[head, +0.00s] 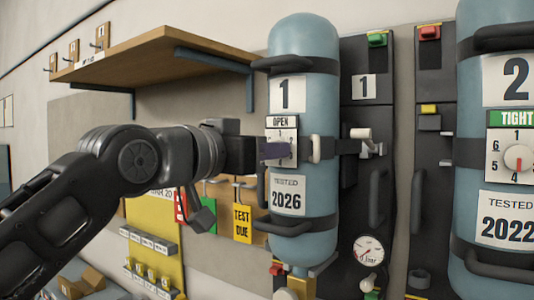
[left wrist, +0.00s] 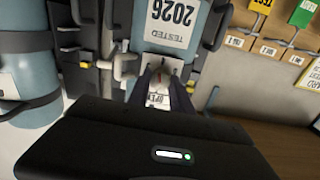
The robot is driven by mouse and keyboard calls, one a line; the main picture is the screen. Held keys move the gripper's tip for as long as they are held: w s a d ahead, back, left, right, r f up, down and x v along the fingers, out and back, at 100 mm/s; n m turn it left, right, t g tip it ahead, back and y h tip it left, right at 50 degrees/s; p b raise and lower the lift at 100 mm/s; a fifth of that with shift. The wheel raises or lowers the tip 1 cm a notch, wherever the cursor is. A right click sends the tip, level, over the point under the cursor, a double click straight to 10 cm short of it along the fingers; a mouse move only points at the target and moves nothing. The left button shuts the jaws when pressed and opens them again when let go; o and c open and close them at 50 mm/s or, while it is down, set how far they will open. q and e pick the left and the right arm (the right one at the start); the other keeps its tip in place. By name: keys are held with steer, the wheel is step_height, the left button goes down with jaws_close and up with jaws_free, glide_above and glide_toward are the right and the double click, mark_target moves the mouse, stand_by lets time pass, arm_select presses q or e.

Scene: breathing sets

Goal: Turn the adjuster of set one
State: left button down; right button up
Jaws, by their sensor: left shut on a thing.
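Set one is a blue cylinder (head: 303,100) labelled 1, strapped upright to a dark backplate (head: 382,65). Its white dial plate (head: 283,130) reads OPEN on a white strip at the top. My left gripper (head: 276,150) reaches in from the left and is shut on the adjuster at the dial's middle; its fingers hide the knob in the head view. In the left wrist view the fingers (left wrist: 163,92) close around the adjuster (left wrist: 158,97), and the picture is upside down. My right gripper is not in view.
Set two, a blue cylinder (head: 512,90) labelled 2, stands at the right; its dial (head: 518,157) shows a green TIGHT strip. A gauge (head: 368,251) is low on set one's backplate. A wooden shelf (head: 150,58) and a yellow TEST DUE tag (head: 242,222) are at the left.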

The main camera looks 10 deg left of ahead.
arm_select(q)
steer(key=shift+m, duration=1.6)
steer(key=c, duration=1.1)
jaws_free()
steer(key=shift+c, duration=0.2)
steer(key=b+v, duration=0.2)
steer(key=v, duration=0.5)
steer(key=shift+s+b, duration=0.3)
steer(key=shift+s, duration=0.1)
